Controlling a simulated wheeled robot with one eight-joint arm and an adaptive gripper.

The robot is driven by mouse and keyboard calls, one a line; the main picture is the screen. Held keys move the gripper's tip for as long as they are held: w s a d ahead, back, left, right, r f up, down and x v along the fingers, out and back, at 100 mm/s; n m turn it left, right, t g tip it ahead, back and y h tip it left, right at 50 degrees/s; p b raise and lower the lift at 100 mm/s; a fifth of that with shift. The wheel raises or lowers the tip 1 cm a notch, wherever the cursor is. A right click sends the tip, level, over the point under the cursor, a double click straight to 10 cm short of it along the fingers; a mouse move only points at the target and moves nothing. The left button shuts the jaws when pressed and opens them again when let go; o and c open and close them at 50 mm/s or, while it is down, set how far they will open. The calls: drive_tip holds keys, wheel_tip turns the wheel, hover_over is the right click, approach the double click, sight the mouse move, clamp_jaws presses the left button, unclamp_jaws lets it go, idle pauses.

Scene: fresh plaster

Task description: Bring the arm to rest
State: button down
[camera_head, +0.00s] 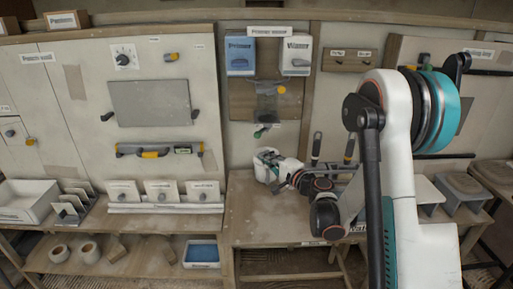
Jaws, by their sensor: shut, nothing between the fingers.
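My arm rises at the right of the head view and reaches forward over the middle workbench (255,225). My gripper (262,160) is at its far end, small in the picture, above the back part of the bench and in front of the wall. It is shut and holds nothing. The arm links hide part of the bench's right side.
Two dispensers, blue (240,55) and white (297,55), hang on the wall above my gripper. A yellow-black level (160,150) is on the left panel. A white tray (27,203) and several small plates stand on the left bench. The bench's front left is clear.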

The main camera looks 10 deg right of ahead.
drive_tip(key=s+a+r+n+g+h, duration=0.1)
drive_tip(key=s+a+r+n+g, duration=0.25)
drive_tip(key=s, duration=0.45)
drive_tip(key=s+a+r+n+g, duration=0.3)
drive_tip(key=s+a+r+n, duration=0.15)
drive_tip(key=s, duration=0.35)
drive_tip(key=s+d+f+n+g+h, duration=0.1)
drive_tip(key=s+d+n+h, duration=0.1)
drive_tip(key=s, duration=0.9)
drive_tip(key=s+d+f+n+g+h, duration=0.1)
drive_tip(key=s+d+n+g+h, duration=0.1)
drive_tip(key=s, duration=1)
drive_tip(key=shift+s+d+f+n+h, duration=0.3)
drive_tip(key=shift+d+n+h, duration=0.3)
drive_tip(key=shift+h, duration=0.6)
drive_tip(key=shift+d, duration=0.1)
